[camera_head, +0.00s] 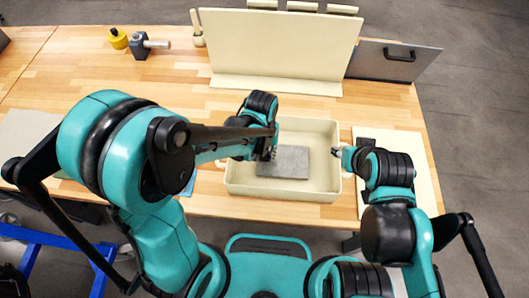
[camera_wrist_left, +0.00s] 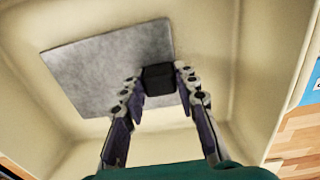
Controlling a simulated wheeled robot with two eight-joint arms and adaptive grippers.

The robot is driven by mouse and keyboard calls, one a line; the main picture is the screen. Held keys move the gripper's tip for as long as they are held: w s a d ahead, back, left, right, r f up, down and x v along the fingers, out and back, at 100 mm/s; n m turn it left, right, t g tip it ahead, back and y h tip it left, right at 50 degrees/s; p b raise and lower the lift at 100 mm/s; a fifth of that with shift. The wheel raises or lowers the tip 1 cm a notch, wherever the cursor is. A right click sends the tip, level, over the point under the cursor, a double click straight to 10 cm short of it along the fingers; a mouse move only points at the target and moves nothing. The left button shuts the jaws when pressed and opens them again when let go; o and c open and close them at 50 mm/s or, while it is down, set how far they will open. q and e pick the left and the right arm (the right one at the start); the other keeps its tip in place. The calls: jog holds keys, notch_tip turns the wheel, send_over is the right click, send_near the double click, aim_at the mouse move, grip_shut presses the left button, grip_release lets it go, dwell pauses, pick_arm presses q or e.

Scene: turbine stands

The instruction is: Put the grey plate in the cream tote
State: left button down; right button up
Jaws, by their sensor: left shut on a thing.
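The grey plate (camera_head: 289,162) is flat and square, inside the cream tote (camera_head: 284,190) near its middle in the head view. In the left wrist view the plate (camera_wrist_left: 98,70) shows a black block-like grip (camera_wrist_left: 158,79) on its face. My left gripper (camera_wrist_left: 157,75) is shut on that grip, with a finger on each side. In the head view my left gripper (camera_head: 268,153) reaches into the tote over the plate's left part. Whether the plate touches the tote floor is unclear. My right gripper (camera_head: 338,152) is at the tote's right wall; its jaws are too small to read.
A cream upright panel (camera_head: 280,45) stands behind the tote, with a grey board with a black handle (camera_head: 398,60) to its right. A yellow item (camera_head: 118,38) and a dark block (camera_head: 139,46) stand at the back left. Bare wood lies left of the panel.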

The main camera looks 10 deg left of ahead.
pick_arm(q)
jog(key=shift+f+b, duration=0.3)
jog(key=c, duration=0.9)
grip_release()
jog(key=shift+a+r+p, duration=0.1)
jog(key=shift+r+p, duration=2.55)
jog(key=shift+r, duration=0.85)
jog(key=shift+r, duration=0.1)
